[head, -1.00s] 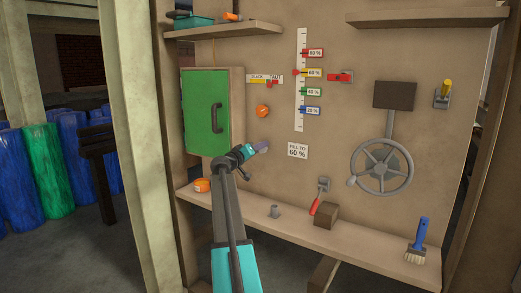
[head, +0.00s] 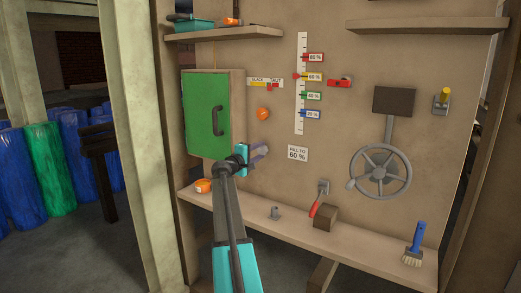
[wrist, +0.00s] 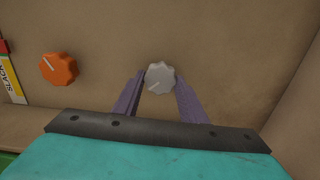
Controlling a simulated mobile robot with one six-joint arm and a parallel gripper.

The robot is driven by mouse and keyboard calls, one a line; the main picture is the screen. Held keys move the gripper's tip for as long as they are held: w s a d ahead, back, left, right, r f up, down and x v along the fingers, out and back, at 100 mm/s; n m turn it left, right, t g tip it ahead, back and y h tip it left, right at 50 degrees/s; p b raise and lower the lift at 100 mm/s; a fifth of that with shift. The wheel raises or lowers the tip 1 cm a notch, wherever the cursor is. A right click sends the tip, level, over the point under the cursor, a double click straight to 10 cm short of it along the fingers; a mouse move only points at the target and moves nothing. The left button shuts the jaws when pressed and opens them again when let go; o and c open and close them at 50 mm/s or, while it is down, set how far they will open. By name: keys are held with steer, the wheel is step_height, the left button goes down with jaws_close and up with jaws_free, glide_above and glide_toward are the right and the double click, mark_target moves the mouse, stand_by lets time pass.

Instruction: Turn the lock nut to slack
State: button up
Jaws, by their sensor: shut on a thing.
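In the wrist view a grey scalloped knob (wrist: 160,78), seemingly the lock nut, sits on the panel with a pale mark pointing to lower left. My gripper (wrist: 158,84) has its two purple fingers on either side of the knob, shut on it. In the head view my gripper (head: 262,153) is at the panel, below the orange knob (head: 263,114), and hides the grey knob. The orange knob also shows in the wrist view (wrist: 58,69), apart from the fingers. The SLACK/TAUT scale (head: 265,84) is above it; its marker is too small to read surely.
The green cabinet door (head: 207,117) is shut, left of my gripper. A handwheel (head: 380,171) is farther right.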

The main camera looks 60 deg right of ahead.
steer(key=shift+w+a+f+n, duration=0.15)
steer(key=shift+n, duration=0.25)
steer(key=o, duration=1.1)
steer(key=shift+c, duration=0.2)
steer(key=shift+a, duration=0.1)
steer(key=a, duration=1.3)
steer(key=shift+a, duration=0.3)
